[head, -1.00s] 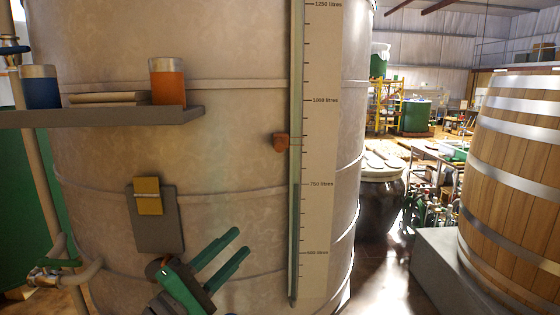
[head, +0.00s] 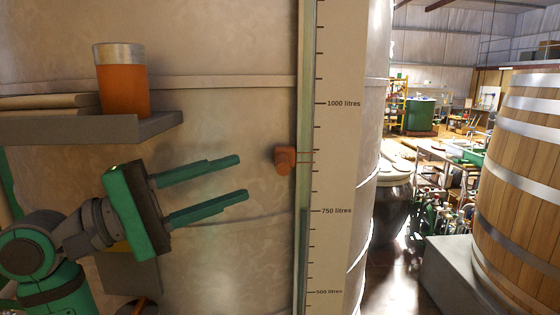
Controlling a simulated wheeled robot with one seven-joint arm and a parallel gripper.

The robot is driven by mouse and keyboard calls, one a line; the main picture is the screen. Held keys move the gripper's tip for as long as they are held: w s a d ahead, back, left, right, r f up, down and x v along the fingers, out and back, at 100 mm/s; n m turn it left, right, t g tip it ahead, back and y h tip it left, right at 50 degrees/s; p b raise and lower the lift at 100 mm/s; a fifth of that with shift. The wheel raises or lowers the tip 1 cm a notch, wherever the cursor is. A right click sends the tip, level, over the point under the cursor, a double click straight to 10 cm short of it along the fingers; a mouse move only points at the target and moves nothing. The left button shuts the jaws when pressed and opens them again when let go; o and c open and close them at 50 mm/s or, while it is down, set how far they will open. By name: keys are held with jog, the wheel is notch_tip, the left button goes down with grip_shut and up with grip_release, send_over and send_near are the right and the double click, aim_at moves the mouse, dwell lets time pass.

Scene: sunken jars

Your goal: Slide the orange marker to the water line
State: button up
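The orange marker (head: 285,161) sits against the left side of the upright sight tube (head: 303,255) on the big tank. Its thin pointer reaches right onto the pale scale (head: 336,150), about midway between the 1000 and 750 litres marks. The tube looks darker from just above the level of the 750 litres mark downward, which appears to be the water line, below the marker. My gripper (head: 242,177) is open and empty. Its two green fingers point right toward the marker, with a gap between the fingertips and the marker.
A grey shelf (head: 90,128) juts from the tank above my gripper, holding an orange jar (head: 122,82). A board on the tank is partly hidden behind my arm. A wooden barrel (head: 525,190) stands at right. The tank wall between my fingers and the marker is clear.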

aim_at(282, 166)
jog(key=shift+s+x, duration=0.2)
jog(key=shift+x, duration=2.2)
jog(key=shift+s+x, duration=0.2)
jog(key=shift+x, duration=2.25)
jog(key=shift+d, duration=0.15)
jog(key=shift+c, duration=0.4)
grip_shut()
